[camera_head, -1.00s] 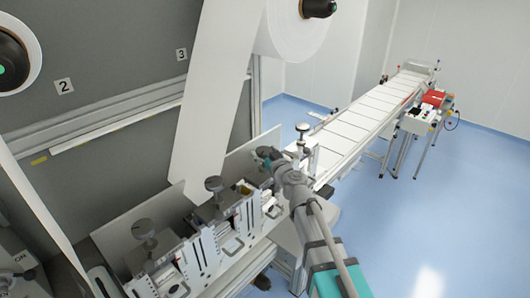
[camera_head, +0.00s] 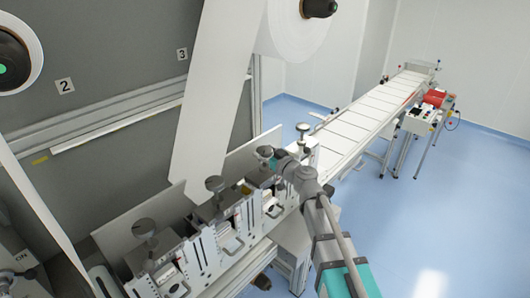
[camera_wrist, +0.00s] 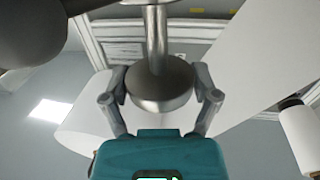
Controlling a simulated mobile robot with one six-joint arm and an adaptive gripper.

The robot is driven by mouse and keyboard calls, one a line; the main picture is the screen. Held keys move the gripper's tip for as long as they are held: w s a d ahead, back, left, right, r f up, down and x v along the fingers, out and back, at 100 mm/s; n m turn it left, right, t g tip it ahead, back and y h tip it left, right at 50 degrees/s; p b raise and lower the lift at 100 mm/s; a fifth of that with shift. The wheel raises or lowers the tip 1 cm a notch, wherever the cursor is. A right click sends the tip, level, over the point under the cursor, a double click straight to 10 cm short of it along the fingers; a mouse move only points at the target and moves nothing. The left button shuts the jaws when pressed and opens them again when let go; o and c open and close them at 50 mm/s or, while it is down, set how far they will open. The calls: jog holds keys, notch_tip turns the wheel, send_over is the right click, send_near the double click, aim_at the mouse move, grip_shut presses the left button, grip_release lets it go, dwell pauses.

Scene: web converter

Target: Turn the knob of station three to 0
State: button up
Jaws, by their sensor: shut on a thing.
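A round grey metal knob on a stem (camera_wrist: 160,85) fills the middle of the wrist view. My gripper (camera_wrist: 161,92) has one finger on each side of this knob and is shut on it. In the head view my gripper (camera_head: 270,160) is at the third knob from the left (camera_head: 265,151) in the row, which is partly covered by it. No scale or pointer can be read on the knob, so its setting cannot be told.
Other knobs stand at the left (camera_head: 144,228), the middle (camera_head: 213,183) and the far end (camera_head: 302,128) of the row. A conveyor (camera_head: 365,115) runs to the back right. The blue floor (camera_head: 440,210) is clear.

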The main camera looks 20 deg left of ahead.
jog(key=n+g+y, duration=0.1)
jog(key=n+g, duration=0.2)
jog(key=g, duration=0.2)
jog(key=n+g+y, duration=0.1)
jog(key=n+g, duration=0.1)
jog(key=g, duration=0.1)
jog(key=shift+w+n+y, duration=0.25)
jog(key=shift+n+y, duration=0.05)
jog(key=shift+s+n+g, duration=0.1)
jog(key=shift+n+g, duration=0.8)
jog(key=shift+g, duration=0.55)
jog(key=shift+s+n+g, duration=0.1)
jog(key=shift+n+g, duration=0.8)
jog(key=shift+g, duration=0.55)
jog(key=o, duration=1)
jog(key=shift+s+a, duration=0.1)
jog(key=shift+d, duration=0.25)
jog(key=v, duration=1.1)
jog(key=shift+w+d+r, duration=0.25)
jog(key=shift+w+r, duration=0.05)
jog(key=shift+w, duration=0.05)
